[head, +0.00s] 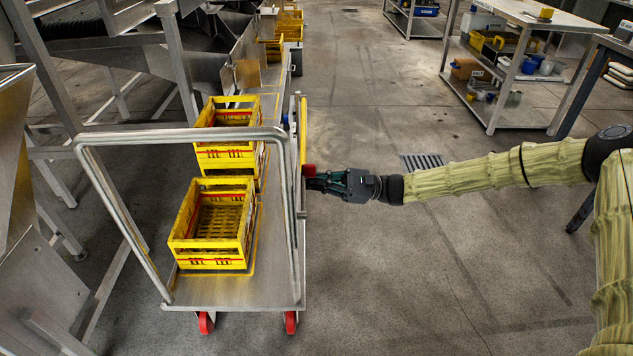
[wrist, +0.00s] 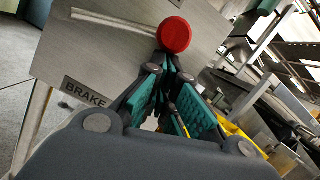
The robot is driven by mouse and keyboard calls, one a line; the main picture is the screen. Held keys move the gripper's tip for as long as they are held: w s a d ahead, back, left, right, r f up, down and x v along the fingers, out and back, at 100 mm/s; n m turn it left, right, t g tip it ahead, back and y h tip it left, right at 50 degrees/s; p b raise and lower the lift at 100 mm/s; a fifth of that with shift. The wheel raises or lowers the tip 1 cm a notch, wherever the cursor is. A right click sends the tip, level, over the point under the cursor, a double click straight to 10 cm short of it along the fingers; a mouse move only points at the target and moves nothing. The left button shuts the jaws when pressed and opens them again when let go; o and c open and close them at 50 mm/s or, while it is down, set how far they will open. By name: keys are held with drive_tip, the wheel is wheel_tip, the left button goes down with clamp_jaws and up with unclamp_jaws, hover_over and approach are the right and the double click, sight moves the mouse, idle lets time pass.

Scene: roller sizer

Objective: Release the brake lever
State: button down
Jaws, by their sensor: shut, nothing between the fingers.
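The brake lever is a pale rod with a round red knob (wrist: 175,35) at its end, in front of a grey metal plate (wrist: 110,45) with a BRAKE label (wrist: 85,92) in the wrist view. In the head view the red knob (head: 309,170) shows at the right side of the cart (head: 285,291). My gripper (head: 318,181) reaches in from the right, at the knob. In the wrist view my gripper (wrist: 170,62) has its fingertips together just below the knob. It is shut and empty. I cannot tell whether the fingertips touch the knob.
Two yellow crates (head: 212,265) (head: 228,166) stand on the cart, which has a tubular handle (head: 180,135) and red wheels. Metal machinery stands on the left. A work table (head: 535,15) stands at the back right. The floor between is clear.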

drive_tip(key=w+d+f+b, duration=0.1)
drive_tip(key=d+f, duration=0.5)
drive_tip(key=d, duration=0.3)
drive_tip(key=shift+w+d+f, duration=0.15)
drive_tip(key=shift+w+d, duration=0.2)
drive_tip(key=shift+d, duration=0.05)
idle(0.4)
